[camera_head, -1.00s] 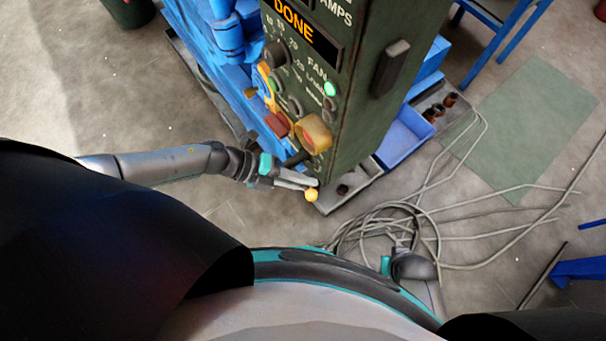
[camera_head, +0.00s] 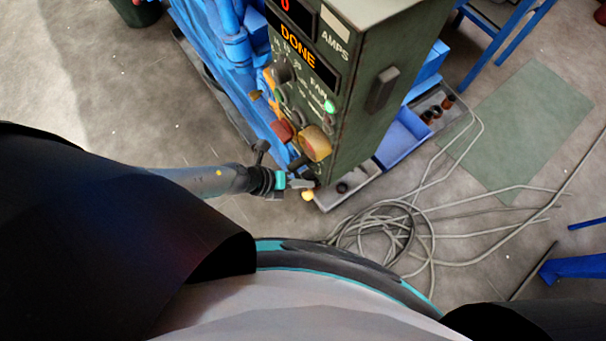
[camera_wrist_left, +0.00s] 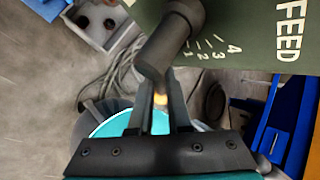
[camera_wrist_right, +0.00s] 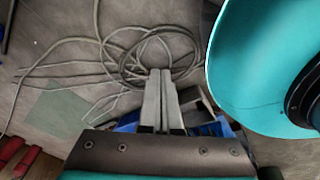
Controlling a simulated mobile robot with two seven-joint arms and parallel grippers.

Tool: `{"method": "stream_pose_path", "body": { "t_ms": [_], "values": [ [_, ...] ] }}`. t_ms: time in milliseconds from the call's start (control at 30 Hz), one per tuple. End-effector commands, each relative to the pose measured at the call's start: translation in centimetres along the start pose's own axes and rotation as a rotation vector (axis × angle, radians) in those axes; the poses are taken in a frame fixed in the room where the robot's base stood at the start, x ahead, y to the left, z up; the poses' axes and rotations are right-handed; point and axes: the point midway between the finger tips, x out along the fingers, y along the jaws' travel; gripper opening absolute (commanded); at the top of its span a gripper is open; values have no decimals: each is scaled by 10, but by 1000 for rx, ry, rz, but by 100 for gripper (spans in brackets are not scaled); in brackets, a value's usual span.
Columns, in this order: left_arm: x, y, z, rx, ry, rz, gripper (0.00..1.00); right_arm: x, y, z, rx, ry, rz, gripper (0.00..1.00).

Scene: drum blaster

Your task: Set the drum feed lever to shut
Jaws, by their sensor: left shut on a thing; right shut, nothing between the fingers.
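The feed lever's dark round hub (camera_wrist_left: 172,35) sits on the green panel beside the printed FEED and a number scale in the left wrist view. A yellow ball (camera_head: 308,196) shows below the panel's lower corner in the head view. It also shows, partly hidden, between my left fingers (camera_wrist_left: 161,99). My left gripper (camera_head: 302,184) is shut on the lever, just under the hub. The fingers hide much of the lever. My right gripper (camera_wrist_right: 160,74) is shut and empty above the floor, seen only in its wrist view.
Grey cables (camera_head: 385,237) lie coiled on the floor. A blue bin (camera_head: 404,139) stands right of the cabinet.

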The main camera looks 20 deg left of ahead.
Motion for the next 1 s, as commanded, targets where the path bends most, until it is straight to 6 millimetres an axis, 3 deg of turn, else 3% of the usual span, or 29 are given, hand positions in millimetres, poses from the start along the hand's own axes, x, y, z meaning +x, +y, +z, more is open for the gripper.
{"method": "stream_pose_path", "body": {
  "t_ms": [300,867,900,1000],
  "values": [
    [2,6,3,81,-70,66,0,-14,-9,8,-3,-19,-13,0],
    [3,8,5,103,-90,84,0,-16,-10,10,-5,-25,-15,0],
    [3,8,5,103,-90,84,17,-16,-10,11,-4,-25,-15,0],
    [3,8,5,102,-90,83,28,-16,-12,11,-4,-25,-17,0]
  ]
}}
